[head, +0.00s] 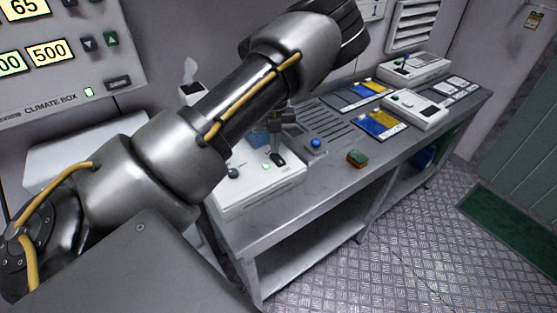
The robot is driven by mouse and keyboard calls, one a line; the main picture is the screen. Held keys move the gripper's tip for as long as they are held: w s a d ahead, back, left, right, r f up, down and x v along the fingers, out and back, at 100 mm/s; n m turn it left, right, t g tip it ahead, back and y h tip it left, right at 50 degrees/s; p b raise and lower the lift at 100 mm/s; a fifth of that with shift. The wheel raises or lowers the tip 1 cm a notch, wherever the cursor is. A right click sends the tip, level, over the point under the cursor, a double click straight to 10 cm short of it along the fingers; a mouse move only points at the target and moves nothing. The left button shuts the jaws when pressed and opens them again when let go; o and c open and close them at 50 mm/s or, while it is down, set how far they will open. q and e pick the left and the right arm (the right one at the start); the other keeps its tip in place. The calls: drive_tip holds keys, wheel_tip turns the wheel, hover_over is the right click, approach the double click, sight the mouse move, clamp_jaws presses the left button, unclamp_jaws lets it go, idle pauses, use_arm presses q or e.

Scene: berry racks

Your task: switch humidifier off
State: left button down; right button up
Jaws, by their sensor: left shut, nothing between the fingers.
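A white box-shaped device (262,190), probably the humidifier, sits at the near left end of the grey bench. Its top carries a dark round knob (233,173), a small green light (266,166) and a dark switch (278,159). My left arm crosses in front and hides much of its back. My left gripper (279,138) is shut and empty, pointing down just above the switch; I cannot tell whether it touches it. My right gripper is out of view.
The climate box panel (60,60) stands at left. The metal floor (400,260) at right is clear.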

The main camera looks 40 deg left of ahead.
use_arm(q)
drive_tip(key=shift+f+b, duration=0.3)
drive_tip(key=shift+f, duration=0.4)
drive_tip(key=shift+r, duration=0.15)
wheel_tip(320, 180, up, 7)
drive_tip(key=p, duration=0.6)
idle(0.7)
